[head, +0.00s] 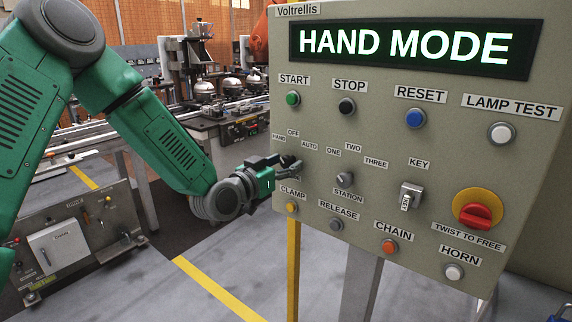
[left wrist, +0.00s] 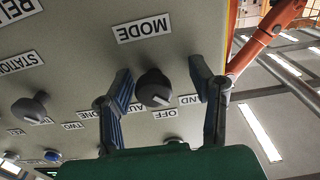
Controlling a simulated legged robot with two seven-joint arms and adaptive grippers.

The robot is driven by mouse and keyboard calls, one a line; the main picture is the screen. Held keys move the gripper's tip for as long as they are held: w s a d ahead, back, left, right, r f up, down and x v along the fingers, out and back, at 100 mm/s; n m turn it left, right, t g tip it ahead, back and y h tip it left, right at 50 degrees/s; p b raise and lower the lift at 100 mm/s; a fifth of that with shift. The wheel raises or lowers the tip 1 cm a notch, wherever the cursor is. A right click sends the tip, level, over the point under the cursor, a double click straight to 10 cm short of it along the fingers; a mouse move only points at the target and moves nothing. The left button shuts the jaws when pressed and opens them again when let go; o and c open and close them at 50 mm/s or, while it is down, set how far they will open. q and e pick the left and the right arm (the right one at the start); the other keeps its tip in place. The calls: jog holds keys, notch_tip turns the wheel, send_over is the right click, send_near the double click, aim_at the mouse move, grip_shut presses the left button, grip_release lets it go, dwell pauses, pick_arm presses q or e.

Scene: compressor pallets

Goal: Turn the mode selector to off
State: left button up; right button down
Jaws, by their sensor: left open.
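The mode selector is a dark round knob (left wrist: 153,88) under the MODE label in the left wrist view, which shows the panel upside down. The OFF label (left wrist: 165,113) and part of the HAND label are beside it. My left gripper (left wrist: 160,78) is open, with one finger on each side of the knob; I cannot tell whether either touches it. In the head view my left gripper (head: 288,166) is at the panel's left edge, below the HAND, OFF and AUTO labels, and largely hides the knob. The display (head: 405,46) reads HAND MODE. My right gripper is out of view.
The station knob (head: 344,180) is right of my gripper, with the clamp button (head: 292,207) below. The panel (head: 400,130) also carries several buttons, a key switch (head: 411,196) and a red twist-to-free knob (head: 475,213). A conveyor line (head: 215,105) stands behind.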

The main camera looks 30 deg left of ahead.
pick_arm(q)
jog(key=shift+a, duration=0.3)
jog(key=shift+d, duration=0.3)
jog(key=c, duration=0.7)
jog(key=shift+d+r, duration=0.15)
jog(key=shift+d, duration=0.25)
grip_shut()
jog(key=shift+d+r, duration=0.1)
jog(key=shift+d, duration=0.15)
jog(key=shift+a, duration=0.4)
